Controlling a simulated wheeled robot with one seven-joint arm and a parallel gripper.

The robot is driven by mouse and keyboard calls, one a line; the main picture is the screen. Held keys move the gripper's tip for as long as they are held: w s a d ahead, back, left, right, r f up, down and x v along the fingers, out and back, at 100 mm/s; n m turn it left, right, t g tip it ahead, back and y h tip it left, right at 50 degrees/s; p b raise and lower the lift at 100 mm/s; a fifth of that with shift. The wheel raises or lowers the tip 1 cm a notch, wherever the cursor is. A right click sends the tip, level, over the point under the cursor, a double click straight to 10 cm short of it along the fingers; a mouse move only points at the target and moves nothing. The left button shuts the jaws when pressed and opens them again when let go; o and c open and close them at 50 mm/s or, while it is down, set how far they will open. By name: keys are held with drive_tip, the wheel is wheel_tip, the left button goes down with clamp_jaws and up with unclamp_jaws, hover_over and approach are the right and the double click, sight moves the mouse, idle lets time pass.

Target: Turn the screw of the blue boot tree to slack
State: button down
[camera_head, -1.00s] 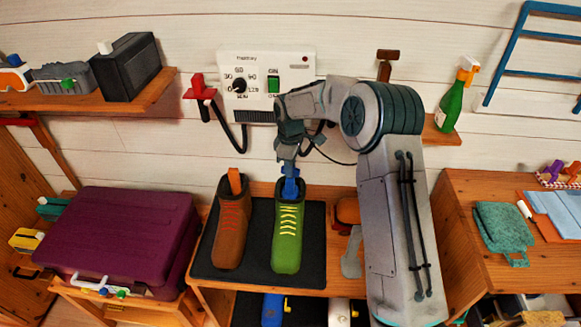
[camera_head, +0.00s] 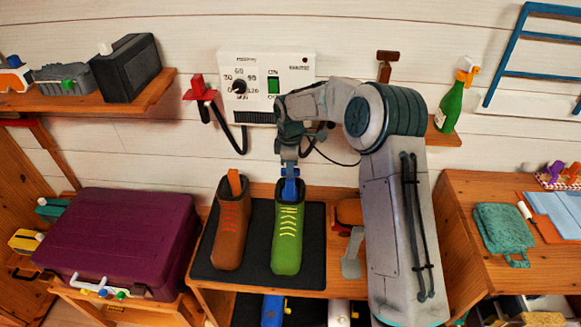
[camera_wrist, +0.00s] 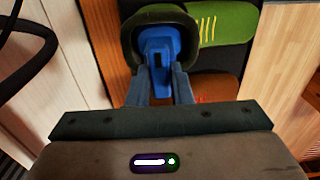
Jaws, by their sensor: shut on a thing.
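The blue boot tree (camera_head: 290,188) stands in the collar of the green boot (camera_head: 287,240), with only its upper part showing. The boot stands upright on a dark mat (camera_head: 312,265). My gripper (camera_head: 289,173) is directly above the boot and shut on the top of the blue boot tree. In the wrist view the gripper's fingers (camera_wrist: 161,88) close on either side of the blue boot tree (camera_wrist: 160,50) at the boot's opening. The screw itself is hidden between the fingers, so its angle cannot be told.
A brown boot (camera_head: 231,235) with an orange boot tree (camera_head: 234,182) stands just left on the mat. A wall control box (camera_head: 300,75) with a hanging cable is behind. A purple case (camera_head: 125,235) lies left. A hammer-like tool (camera_head: 353,252) lies right of the mat.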

drive_tip(key=c, duration=1.3)
unclamp_jaws()
drive_tip(key=shift+r, duration=0.1)
wheel_tip(320, 180, up, 14)
drive_tip(key=shift+f+b, duration=0.15)
drive_tip(key=shift+b, duration=0.6)
